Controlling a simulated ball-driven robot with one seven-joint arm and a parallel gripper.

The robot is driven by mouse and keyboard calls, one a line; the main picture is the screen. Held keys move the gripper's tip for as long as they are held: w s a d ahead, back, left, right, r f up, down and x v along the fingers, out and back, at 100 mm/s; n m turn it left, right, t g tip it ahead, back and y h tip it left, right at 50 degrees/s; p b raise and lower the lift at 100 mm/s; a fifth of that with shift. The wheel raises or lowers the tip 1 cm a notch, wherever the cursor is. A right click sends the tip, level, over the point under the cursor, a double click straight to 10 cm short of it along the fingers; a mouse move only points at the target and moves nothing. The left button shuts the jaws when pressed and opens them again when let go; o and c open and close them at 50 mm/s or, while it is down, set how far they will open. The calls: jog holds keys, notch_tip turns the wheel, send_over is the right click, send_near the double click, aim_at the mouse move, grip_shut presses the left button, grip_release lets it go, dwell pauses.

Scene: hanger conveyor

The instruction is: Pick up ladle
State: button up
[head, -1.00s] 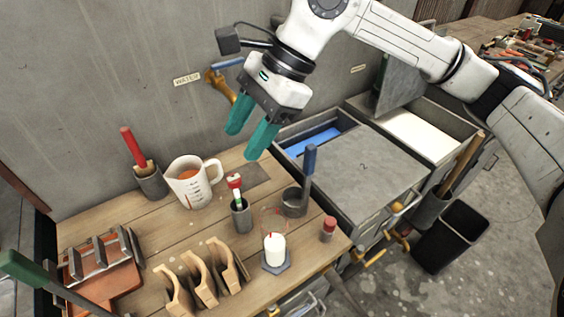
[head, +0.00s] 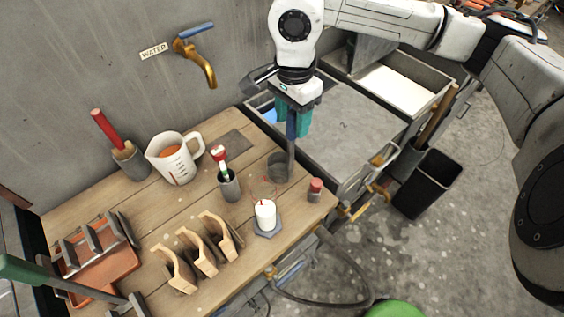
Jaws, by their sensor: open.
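The ladle (head: 291,154) has a blue upper handle, a grey shaft and a round grey bowl. It stands upright with its bowl on the wooden table near the back right edge. My gripper (head: 292,128) has teal fingers and points down at the top of the ladle. The blue handle shows in front of and between the fingers. The fingers are apart; whether either one touches the handle cannot be told from this view.
A small cup with a red-topped tool (head: 229,186) stands left of the ladle. A white candle (head: 265,215) and a red-capped jar (head: 315,190) stand in front. A measuring jug (head: 174,160) is further left. A grey sink cover (head: 345,125) lies behind.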

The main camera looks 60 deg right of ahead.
aim_at(292, 129)
jog(key=shift+f+p, duration=0.4)
jog(key=shift+f, duration=1.25)
jog(key=shift+c, duration=0.5)
grip_shut()
